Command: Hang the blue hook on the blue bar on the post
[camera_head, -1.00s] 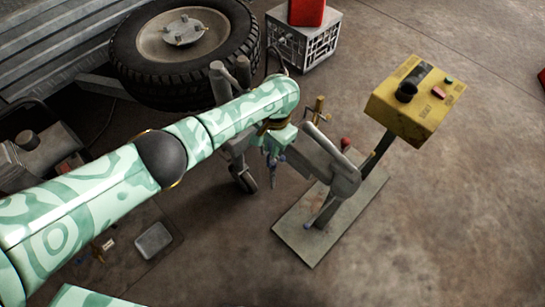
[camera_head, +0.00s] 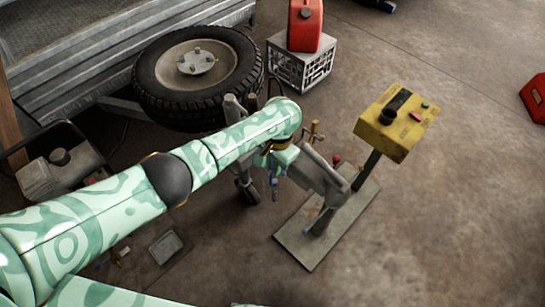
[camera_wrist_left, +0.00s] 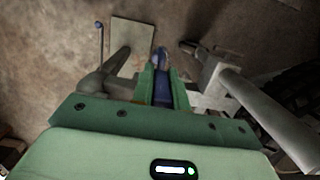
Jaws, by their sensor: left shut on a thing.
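My left gripper (camera_head: 279,172) is shut on the blue hook (camera_head: 275,191), which hangs below the fingers beside the grey stand. In the left wrist view, the hook (camera_wrist_left: 161,60) shows dark blue between the green fingers (camera_wrist_left: 163,78); its lower part is hidden by them. The grey post (camera_head: 322,218) rises from a flat base plate (camera_head: 298,240). A small blue tip, perhaps the end of the blue bar (camera_head: 324,207), shows low on it. A blue-tipped rod (camera_wrist_left: 99,27) shows at upper left in the left wrist view. The hook looks apart from it. My right gripper is not in view.
A yellow control box (camera_head: 398,122) stands on a slanted column behind the plate. A wheel (camera_head: 198,70), a grey crate (camera_head: 302,62) and a red can (camera_head: 305,25) stand at the back. The floor at right is mostly clear.

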